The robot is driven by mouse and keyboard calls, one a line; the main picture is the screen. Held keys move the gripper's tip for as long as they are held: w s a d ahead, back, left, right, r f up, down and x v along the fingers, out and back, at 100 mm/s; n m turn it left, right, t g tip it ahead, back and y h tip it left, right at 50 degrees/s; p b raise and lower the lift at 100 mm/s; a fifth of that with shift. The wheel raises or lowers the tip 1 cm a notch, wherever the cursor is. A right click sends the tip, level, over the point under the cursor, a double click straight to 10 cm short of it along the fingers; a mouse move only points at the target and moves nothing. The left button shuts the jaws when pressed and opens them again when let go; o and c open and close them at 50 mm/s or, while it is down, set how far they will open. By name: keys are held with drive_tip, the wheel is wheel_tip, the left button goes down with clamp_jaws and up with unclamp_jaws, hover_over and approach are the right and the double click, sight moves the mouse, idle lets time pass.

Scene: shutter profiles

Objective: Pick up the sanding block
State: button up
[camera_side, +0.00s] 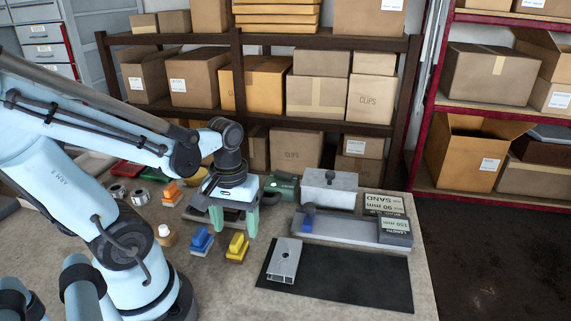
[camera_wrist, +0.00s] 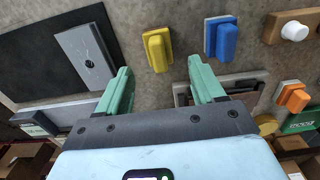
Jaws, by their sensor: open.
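Several blocks with coloured handles on pale bases lie on the workbench; I cannot tell by label which one is the sanding block. A yellow block (camera_side: 237,246) sits nearest my gripper, with a blue block (camera_side: 202,240) to its left and an orange block (camera_side: 172,193) further back. My gripper (camera_side: 234,226) points down above the bench, open and empty, just behind the yellow block. In the wrist view, the yellow block (camera_wrist: 157,48) shows just beyond the gap between the fingertips (camera_wrist: 159,68). The blue block (camera_wrist: 221,37) and orange block (camera_wrist: 293,96) lie to the right.
A grey metal profile (camera_side: 284,260) lies on a black mat (camera_side: 340,286). A long grey fixture (camera_side: 345,231) with size signs (camera_side: 387,204) stands behind it. A wooden piece with a white knob (camera_side: 165,235) is left of the blue block. A dark frame (camera_wrist: 247,82) lies by my right finger.

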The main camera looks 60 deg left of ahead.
sight(236, 238)
drive_tip(key=shift+s+d+f, duration=0.1)
drive_tip(key=shift+d+f, duration=0.05)
drive_tip(key=shift+f, duration=0.65)
drive_tip(key=shift+s+d+f, duration=0.1)
drive_tip(key=shift+f, duration=1.75)
drive_tip(key=shift+c, duration=0.5)
drive_tip(key=c, duration=1)
drive_tip(key=shift+c, duration=0.2)
drive_tip(key=shift+r, duration=0.15)
